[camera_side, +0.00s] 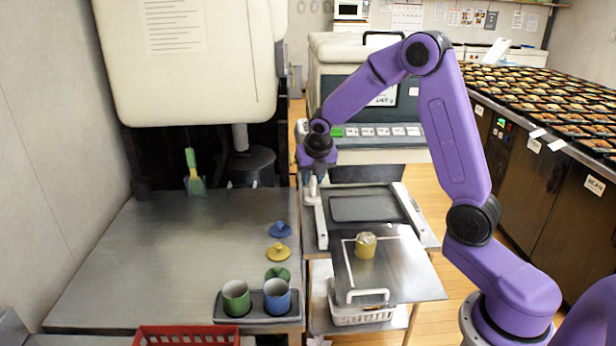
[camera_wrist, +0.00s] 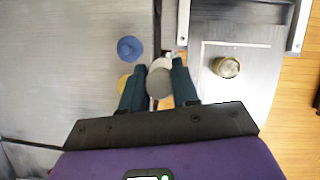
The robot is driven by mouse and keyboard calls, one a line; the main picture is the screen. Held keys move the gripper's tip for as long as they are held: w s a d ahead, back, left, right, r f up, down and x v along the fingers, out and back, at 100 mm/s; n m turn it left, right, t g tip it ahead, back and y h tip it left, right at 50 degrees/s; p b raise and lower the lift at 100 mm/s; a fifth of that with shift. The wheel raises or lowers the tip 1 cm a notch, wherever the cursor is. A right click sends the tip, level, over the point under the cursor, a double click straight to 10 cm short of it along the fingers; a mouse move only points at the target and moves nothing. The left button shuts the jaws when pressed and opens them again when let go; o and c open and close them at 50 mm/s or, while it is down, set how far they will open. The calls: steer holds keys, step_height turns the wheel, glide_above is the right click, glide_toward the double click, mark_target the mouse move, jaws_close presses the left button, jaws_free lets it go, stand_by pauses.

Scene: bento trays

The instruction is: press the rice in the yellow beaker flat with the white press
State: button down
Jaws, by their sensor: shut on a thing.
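The yellow beaker (camera_side: 365,250) stands upright on the metal board at the right. Its pale top suggests rice inside, but the surface is too small to judge; it also shows in the wrist view (camera_wrist: 226,68). My gripper (camera_side: 317,172) is shut on the white press (camera_side: 312,188) and holds it upright, left of and behind the beaker and apart from it. In the wrist view the press (camera_wrist: 160,82) sits between the two dark fingers. Its lower end is hard to make out against the white rail.
A blue lid (camera_side: 279,230), a yellow lid (camera_side: 277,253) and a green lid (camera_side: 277,273) lie along the left table's right edge. A green beaker (camera_side: 236,298) and a blue beaker (camera_side: 277,297) stand in a grey tray. A red basket (camera_side: 187,336) is at front. The left table's middle is clear.

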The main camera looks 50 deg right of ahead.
steer(key=c, duration=1.8)
jaws_free()
steer(key=shift+o, duration=0.2)
steer(key=shift+s+d+f, duration=0.15)
steer(key=shift+s+d, duration=0.05)
steer(key=s+d+f+m+g, duration=0.1)
steer(key=s+d+f+m, duration=0.1)
steer(key=s+d+m, duration=0.1)
steer(key=s+d+f+m+g+h, duration=0.1)
steer(key=s+d+f+m+g, duration=0.1)
steer(key=s+d+m, duration=0.2)
steer(key=s+d+f+m+g+h, duration=0.1)
steer(key=s+d+f+m, duration=0.1)
steer(key=s+d+m, duration=0.2)
steer(key=shift+s+f+m, duration=0.1)
steer(key=shift+s+m, duration=0.2)
steer(key=shift+m, duration=0.2)
steer(key=shift+f, duration=2.35)
steer(key=shift+f, duration=2.1)
